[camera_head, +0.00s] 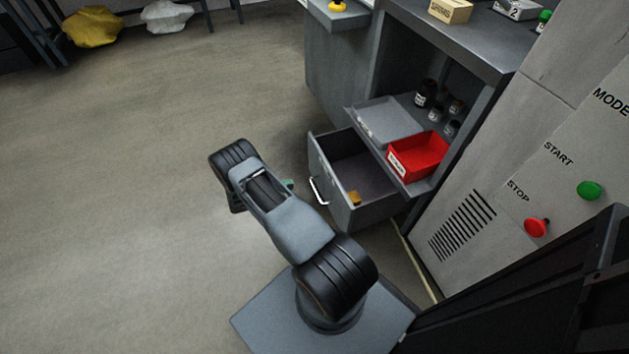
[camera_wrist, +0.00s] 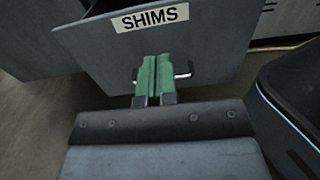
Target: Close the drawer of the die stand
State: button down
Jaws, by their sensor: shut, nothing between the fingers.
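The drawer (camera_head: 335,168) of the grey stand (camera_head: 335,70) is pulled out, with its inside showing. Its front carries a pale bar handle (camera_head: 318,190). In the wrist view the drawer front (camera_wrist: 215,50) bears a SHIMS label, and the handle (camera_wrist: 185,73) shows on both sides of my fingers. My gripper (camera_wrist: 153,75) has green fingers shut together, with nothing between them, pointing at the drawer front. They overlap the handle in the picture; I cannot tell whether they touch it. In the head view my arm hides most of my gripper (camera_head: 288,184), leaving a bit of green.
A small orange-yellow block (camera_head: 354,198) lies in the drawer. Above it, a pulled-out shelf (camera_head: 372,124) holds a red bin (camera_head: 420,152). Dark bottles (camera_head: 426,92) stand inside the stand. A panel with START and STOP buttons (camera_head: 537,228) is at right. The floor at left is clear.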

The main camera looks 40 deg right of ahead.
aim_at(329, 172)
jog(key=b+x, duration=0.2)
jog(key=x, duration=1.2)
jog(key=shift+a+f, duration=0.1)
jog(key=shift+f, duration=0.05)
